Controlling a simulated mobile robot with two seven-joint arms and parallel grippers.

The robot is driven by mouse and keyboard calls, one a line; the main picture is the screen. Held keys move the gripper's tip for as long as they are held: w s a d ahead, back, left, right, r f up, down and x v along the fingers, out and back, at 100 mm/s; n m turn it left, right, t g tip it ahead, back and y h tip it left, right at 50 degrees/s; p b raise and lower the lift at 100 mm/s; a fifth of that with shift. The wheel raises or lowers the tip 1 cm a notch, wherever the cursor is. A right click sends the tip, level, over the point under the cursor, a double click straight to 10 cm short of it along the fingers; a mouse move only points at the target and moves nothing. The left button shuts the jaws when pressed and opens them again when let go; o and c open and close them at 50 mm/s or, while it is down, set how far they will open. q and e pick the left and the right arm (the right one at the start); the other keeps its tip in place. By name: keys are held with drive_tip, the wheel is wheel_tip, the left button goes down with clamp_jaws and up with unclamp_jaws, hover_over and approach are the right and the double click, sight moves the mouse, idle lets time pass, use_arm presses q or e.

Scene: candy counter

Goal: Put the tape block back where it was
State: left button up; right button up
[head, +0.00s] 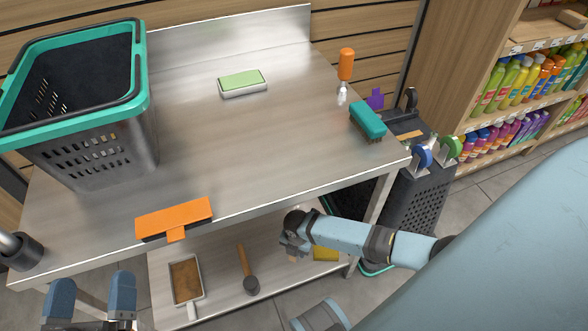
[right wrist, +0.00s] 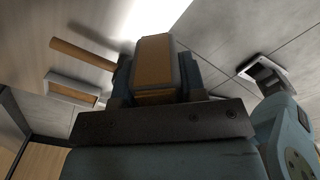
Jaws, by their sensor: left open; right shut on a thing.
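My right gripper (head: 294,250) is down at the lower shelf under the counter top, near its right part. In the right wrist view it is shut on the tape block (right wrist: 155,65), a block with a tan face and grey edges. In the head view the block is mostly hidden by the gripper. I cannot tell whether the block touches the shelf. My left gripper (head: 92,292) is open and empty at the bottom left, in front of the counter.
On the counter top (head: 250,140) are a basket (head: 95,150), an orange scraper (head: 174,219), a green-topped block (head: 242,83) and a teal brush (head: 368,121).

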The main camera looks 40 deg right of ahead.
drive_tip(key=b, duration=0.5)
hover_over(296, 270)
wheel_tip(296, 270, down, 11)
drive_tip(key=shift+r, duration=0.1)
drive_tip(key=shift+d+f, duration=0.1)
drive_tip(key=shift+f, duration=0.75)
wheel_tip(296, 270, down, 3)
drive_tip(key=shift+r+b, duration=0.1)
drive_tip(key=shift+b, duration=1)
drive_tip(key=shift+f, duration=0.3)
drive_tip(key=shift+r, duration=0.1)
drive_tip(key=o, duration=0.9)
drive_tip(key=shift+c, duration=0.2)
use_arm(q)
wheel_tip(296, 270, down, 9)
drive_tip(key=w+m+g, duration=0.1)
drive_tip(key=m+g, duration=0.1)
drive_tip(key=g, duration=0.1)
drive_tip(key=shift+w+f, duration=0.15)
drive_tip(key=shift+d, duration=0.1)
